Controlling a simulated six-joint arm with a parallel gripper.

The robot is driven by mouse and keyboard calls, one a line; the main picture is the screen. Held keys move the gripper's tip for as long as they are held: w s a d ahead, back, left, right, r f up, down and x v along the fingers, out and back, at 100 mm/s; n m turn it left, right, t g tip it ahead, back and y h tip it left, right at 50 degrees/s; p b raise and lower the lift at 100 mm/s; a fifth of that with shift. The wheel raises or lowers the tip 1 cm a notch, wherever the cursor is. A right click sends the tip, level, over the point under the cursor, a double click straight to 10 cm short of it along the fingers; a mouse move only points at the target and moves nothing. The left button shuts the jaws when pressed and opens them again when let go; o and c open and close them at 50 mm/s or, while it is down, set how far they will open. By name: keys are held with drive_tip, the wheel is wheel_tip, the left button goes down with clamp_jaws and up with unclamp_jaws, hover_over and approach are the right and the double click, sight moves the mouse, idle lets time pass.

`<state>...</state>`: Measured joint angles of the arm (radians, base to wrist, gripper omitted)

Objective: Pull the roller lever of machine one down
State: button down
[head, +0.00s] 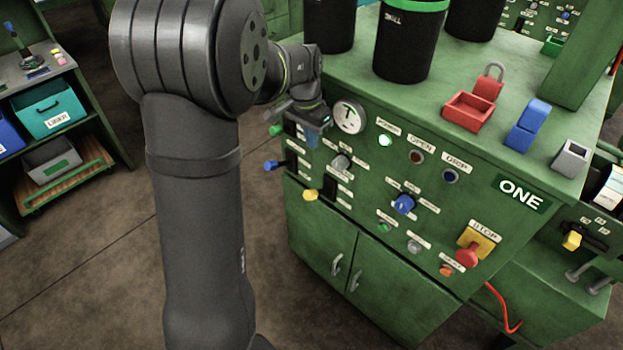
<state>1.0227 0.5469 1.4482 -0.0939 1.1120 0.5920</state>
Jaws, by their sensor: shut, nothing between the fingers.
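Machine one (400,240) is a green cabinet with a sign reading ONE on its sloping front panel. At the panel's left end, levers stick out of dark slots: one with a green knob (275,130), one with a blue knob (270,166) and one with a yellow knob (310,195). Their small labels are too small to read, so I cannot tell which is the roller lever. My gripper (314,124) is shut and empty at the panel's upper left, right of the green knob and left of the gauge. It partly hides this area, and I cannot tell whether it touches anything.
A round gauge (349,117), a blue rotary knob (404,204) and a red stop button (468,254) are on the panel. Black canisters (408,45) and a red padlock box (469,111) stand on top. A shelf (70,140) with bins is at left. Floor between is clear.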

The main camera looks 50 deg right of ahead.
approach(319, 193)
drive_tip(key=w, duration=0.1)
drive_tip(key=shift+a+f, duration=0.2)
drive_tip(key=shift+f, duration=1.05)
drive_tip(key=shift+s+a+f, duration=0.1)
drive_tip(key=shift+a+f, duration=0.25)
drive_tip(key=shift+f, duration=0.25)
drive_tip(key=shift+a+f+h, duration=0.2)
drive_tip(key=shift+a+h, duration=0.05)
drive_tip(key=shift+h, duration=0.05)
